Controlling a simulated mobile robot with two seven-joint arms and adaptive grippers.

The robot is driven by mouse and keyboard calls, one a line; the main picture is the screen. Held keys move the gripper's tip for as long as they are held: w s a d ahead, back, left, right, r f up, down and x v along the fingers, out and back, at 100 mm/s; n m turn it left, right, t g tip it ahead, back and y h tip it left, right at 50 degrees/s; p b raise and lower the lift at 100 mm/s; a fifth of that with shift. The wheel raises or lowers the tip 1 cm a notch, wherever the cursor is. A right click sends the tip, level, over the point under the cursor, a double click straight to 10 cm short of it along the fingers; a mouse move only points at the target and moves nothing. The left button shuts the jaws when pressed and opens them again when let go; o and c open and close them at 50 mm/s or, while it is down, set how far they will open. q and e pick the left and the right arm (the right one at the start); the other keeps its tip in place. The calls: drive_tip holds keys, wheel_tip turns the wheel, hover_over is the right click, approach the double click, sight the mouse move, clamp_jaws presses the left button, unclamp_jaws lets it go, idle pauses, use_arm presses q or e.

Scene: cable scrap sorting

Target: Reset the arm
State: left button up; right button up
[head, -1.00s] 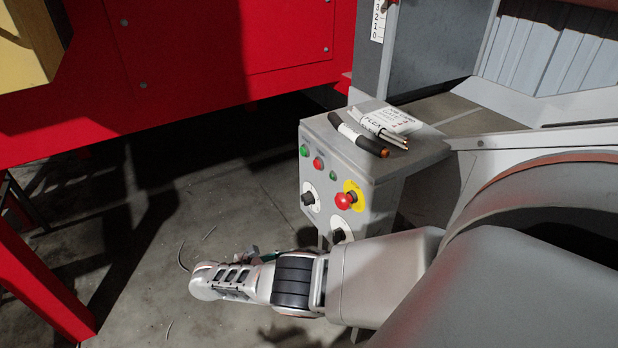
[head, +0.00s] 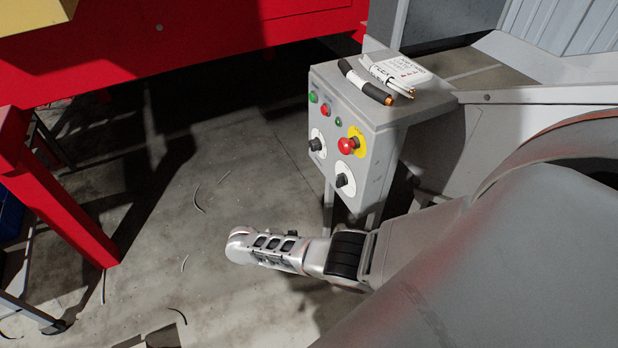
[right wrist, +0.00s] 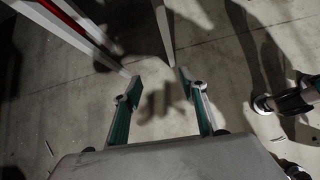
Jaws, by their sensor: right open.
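My right arm (head: 400,245) comes in from the right in the head view, its end below and in front of the grey control box (head: 345,110). The fingers are hidden behind the wrist in that view. In the right wrist view my right gripper (right wrist: 158,84) is open and empty, with two green-and-grey fingers spread apart over bare concrete floor. My left gripper is not in view.
The control box has knobs, buttons and a red emergency stop (head: 346,146); cable pieces and a paper pad (head: 410,72) lie on top. A red machine frame (head: 60,200) stands left. Thin cable scraps (head: 196,197) lie on the otherwise open floor.

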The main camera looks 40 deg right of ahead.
drive_tip(key=shift+f, duration=0.15)
idle(0.4)
